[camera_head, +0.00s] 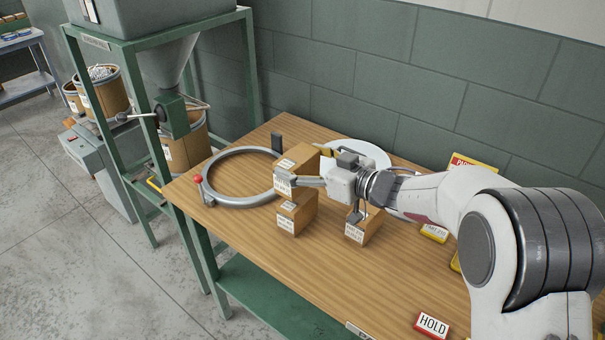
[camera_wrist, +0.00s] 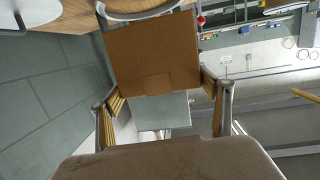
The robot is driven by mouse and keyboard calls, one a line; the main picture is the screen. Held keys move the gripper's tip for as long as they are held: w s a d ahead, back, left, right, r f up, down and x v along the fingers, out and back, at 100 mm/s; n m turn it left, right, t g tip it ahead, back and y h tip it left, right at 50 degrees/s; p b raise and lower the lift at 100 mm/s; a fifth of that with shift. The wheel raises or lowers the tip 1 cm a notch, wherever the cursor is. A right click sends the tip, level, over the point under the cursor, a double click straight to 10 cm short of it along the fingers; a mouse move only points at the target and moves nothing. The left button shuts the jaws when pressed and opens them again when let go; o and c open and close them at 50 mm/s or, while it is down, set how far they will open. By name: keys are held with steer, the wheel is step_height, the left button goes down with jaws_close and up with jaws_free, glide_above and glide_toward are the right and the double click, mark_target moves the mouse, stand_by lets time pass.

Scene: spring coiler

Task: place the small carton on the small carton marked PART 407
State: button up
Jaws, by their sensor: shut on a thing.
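A small brown carton (camera_head: 302,158) with white labels is held between the fingers of my gripper (camera_head: 306,180). In the wrist view the held carton (camera_wrist: 152,52) lies between the two yellow-padded fingers (camera_wrist: 163,95). Directly below it in the head view stands another small carton (camera_head: 302,212) with white labels, upright on the table. The held carton is over this lower one; whether they touch I cannot tell. A third labelled carton (camera_head: 371,226) stands to the right, partly behind my gripper. The label print is too small to read surely, so I cannot tell which is PART 407.
A grey ring (camera_head: 232,202) with a red knob lies on the wooden table (camera_head: 262,243) left of the cartons. A white round plate (camera_head: 372,154) is behind my gripper. Yellow signs and a red HOLD sign (camera_head: 431,325) are at right. The table's front left is clear.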

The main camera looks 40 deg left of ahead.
mark_target(304, 174)
steer(key=shift+f, duration=1.75)
steer(key=shift+f, duration=0.15)
steer(key=o, duration=1.6)
steer(key=shift+f, duration=0.1)
steer(key=shift+d+r, duration=0.15)
steer(key=shift+r, duration=0.05)
steer(key=v, duration=1.1)
steer(key=shift+d, duration=0.35)
steer(key=shift+r, duration=0.1)
